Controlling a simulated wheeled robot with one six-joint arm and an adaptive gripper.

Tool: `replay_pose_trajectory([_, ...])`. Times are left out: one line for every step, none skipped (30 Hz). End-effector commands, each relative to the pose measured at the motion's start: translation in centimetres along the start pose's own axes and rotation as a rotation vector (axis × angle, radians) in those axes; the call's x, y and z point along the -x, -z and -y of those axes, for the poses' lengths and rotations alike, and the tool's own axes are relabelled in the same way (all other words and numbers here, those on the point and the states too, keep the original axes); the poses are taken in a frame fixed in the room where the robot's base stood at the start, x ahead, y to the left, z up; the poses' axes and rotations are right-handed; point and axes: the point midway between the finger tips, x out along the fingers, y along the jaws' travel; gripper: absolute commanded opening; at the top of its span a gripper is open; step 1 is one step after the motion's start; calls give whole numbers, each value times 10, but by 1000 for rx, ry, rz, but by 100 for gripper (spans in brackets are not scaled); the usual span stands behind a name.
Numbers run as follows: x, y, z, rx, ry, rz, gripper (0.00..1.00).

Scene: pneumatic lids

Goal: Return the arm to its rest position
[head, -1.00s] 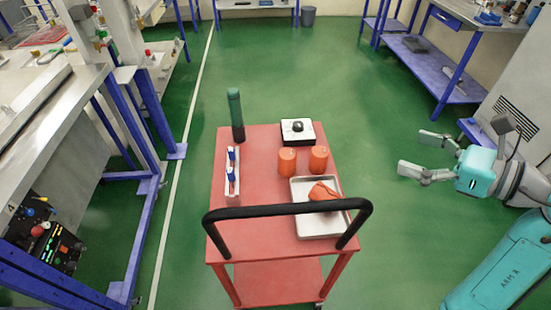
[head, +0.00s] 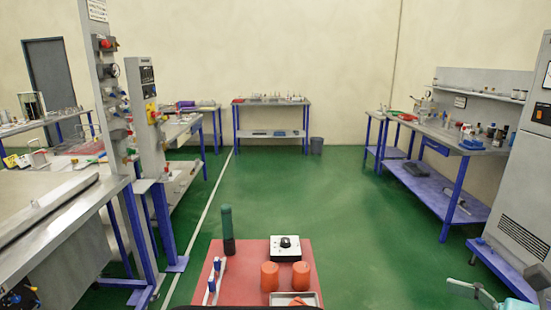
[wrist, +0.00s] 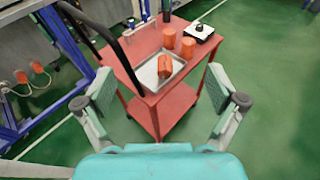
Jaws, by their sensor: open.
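My gripper (wrist: 160,88) is open and empty, with its two grey pads wide apart in the wrist view. It is off to the side of the red cart (wrist: 160,101), apart from it. In the head view my gripper (head: 474,291) is only partly seen at the bottom right edge, with most of the arm out of frame.
A grey cabinet (head: 525,190) stands right. Green floor (head: 340,210) is clear beyond the cart.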

Motion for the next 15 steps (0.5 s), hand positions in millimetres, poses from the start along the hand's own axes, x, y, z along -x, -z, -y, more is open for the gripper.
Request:
replay_pose_trajectory([-2,1,-2,-5,-6,5,94])
replay_pose_trajectory([-3,2,-4,-11,-14,12,94])
replay_pose_trajectory([-5,2,-7,-17,-22,20,94])
replay_pose_trajectory([-6,2,-10,-22,-29,27,94])
replay_pose_trajectory([-7,2,-12,-27,-36,35,94])
replay_pose_trajectory([-9,3,-15,-36,-46,45,94])
replay_pose_trajectory([-10,4,-17,-42,-53,53,94])
replay_pose_trajectory([-12,4,-20,-47,-60,60,94])
replay_pose_trajectory([-14,4,-24,-57,-73,72,94])
replay_pose_trajectory([-15,5,-27,-66,-81,82,94])
replay_pose_trajectory([-17,5,-30,-73,-90,91,94])
replay_pose_trajectory([-19,6,-35,-86,-105,106,94])
replay_pose_trajectory([-21,6,-38,-97,-115,118,94])
replay_pose_trajectory([-22,6,-42,-108,-126,129,94])
replay_pose_trajectory([-24,7,-48,-124,-144,147,94])
